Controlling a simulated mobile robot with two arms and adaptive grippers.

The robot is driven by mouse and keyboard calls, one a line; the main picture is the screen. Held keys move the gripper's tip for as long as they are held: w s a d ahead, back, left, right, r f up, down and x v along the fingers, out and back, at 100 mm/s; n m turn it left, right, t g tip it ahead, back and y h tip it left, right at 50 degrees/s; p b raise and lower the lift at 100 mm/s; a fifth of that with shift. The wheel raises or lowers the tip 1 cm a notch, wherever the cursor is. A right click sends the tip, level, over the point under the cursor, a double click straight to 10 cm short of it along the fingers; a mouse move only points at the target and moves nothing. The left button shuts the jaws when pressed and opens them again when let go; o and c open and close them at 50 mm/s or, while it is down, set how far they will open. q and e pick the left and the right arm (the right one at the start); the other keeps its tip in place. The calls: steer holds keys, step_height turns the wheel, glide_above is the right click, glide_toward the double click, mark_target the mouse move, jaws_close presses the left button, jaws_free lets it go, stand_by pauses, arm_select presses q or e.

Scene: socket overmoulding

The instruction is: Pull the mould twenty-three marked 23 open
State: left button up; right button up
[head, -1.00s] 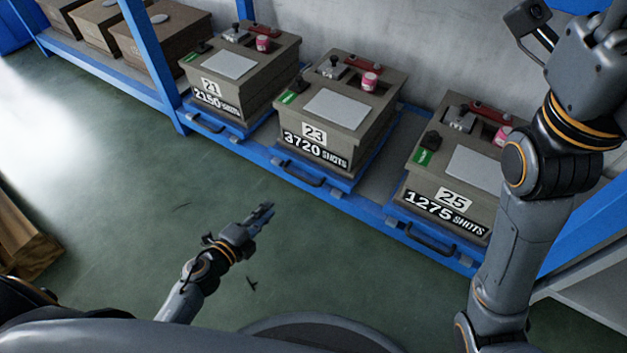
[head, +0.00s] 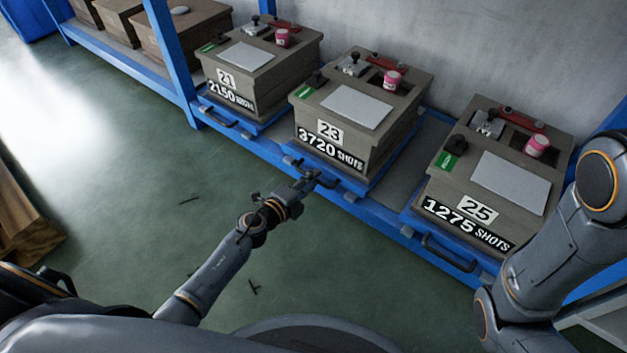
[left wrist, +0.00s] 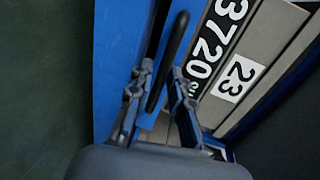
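Mould 23 (head: 318,122) is a grey-brown box with a "23" label and a "3720 shots" plate. It sits on a blue pull-out tray with a dark bar handle (head: 343,190) at its front. My left gripper (head: 318,180) is at the left part of that handle. In the left wrist view, the open fingers (left wrist: 162,72) stand on either side of the handle bar (left wrist: 172,48); I cannot tell whether they touch it. The "23" label (left wrist: 238,78) lies just right of the fingers. My right arm shows at the right edge, but its gripper is out of view.
Mould 21 (head: 225,75) stands to the left and mould 25 (head: 450,187) to the right, each on its own handled tray. A blue rack post (head: 172,60) rises left of mould 21. The green floor (head: 130,190) before the rack is mostly clear.

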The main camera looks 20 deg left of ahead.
arm_select(q)
steer(key=shift+w+d+f, duration=0.1)
steer(key=shift+w+d, duration=0.05)
steer(key=shift+w, duration=0.3)
jaws_close()
